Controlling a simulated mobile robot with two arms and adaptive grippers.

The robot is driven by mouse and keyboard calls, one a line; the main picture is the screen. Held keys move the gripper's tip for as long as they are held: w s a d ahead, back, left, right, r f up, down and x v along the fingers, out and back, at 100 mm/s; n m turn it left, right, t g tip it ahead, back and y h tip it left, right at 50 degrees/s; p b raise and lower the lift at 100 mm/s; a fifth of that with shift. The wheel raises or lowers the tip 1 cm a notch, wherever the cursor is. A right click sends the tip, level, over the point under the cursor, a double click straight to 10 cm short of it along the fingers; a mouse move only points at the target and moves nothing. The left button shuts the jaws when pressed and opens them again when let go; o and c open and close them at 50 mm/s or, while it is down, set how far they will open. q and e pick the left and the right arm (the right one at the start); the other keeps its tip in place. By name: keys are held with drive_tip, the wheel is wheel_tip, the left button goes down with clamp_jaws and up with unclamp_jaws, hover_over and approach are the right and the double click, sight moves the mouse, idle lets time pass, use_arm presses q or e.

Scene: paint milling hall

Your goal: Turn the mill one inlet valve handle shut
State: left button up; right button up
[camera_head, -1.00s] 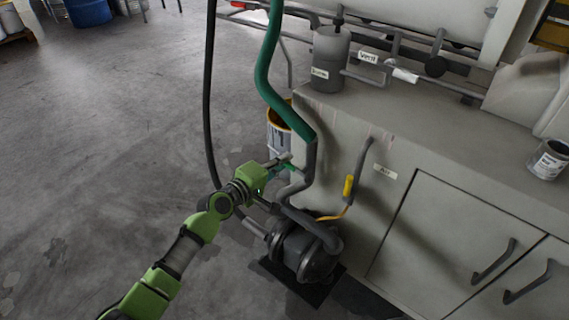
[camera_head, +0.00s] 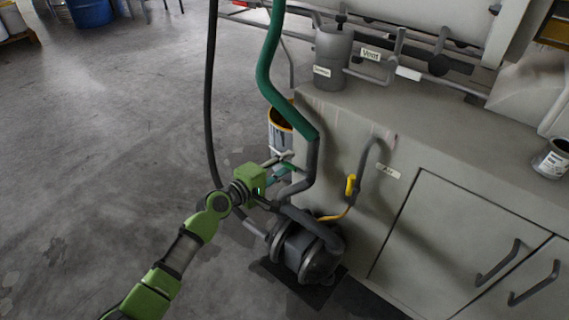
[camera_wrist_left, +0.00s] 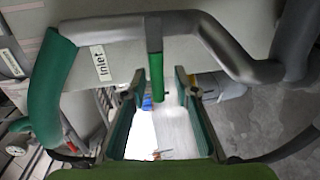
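The mill one inlet valve handle is a short green grip (camera_wrist_left: 156,78) on a grey stem below the grey pipe in the left wrist view, beside an "Inlet" label (camera_wrist_left: 101,63). My left gripper (camera_wrist_left: 160,82) is open, with one finger on each side of the handle and visible gaps to both. In the head view my left gripper (camera_head: 283,167) is at the pipe by the cabinet's left corner, and its fingers partly hide the handle. My right gripper is in neither view.
A green hose (camera_head: 266,75) runs down to the inlet pipe. A dark pump (camera_head: 306,248) stands on the floor below. A yellow-handled air valve (camera_head: 350,185) is to the right on the cabinet. A bucket (camera_head: 281,132) stands behind.

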use_arm(q)
drive_tip(key=shift+s+r, duration=0.1)
drive_tip(key=v, duration=1.2)
idle(0.4)
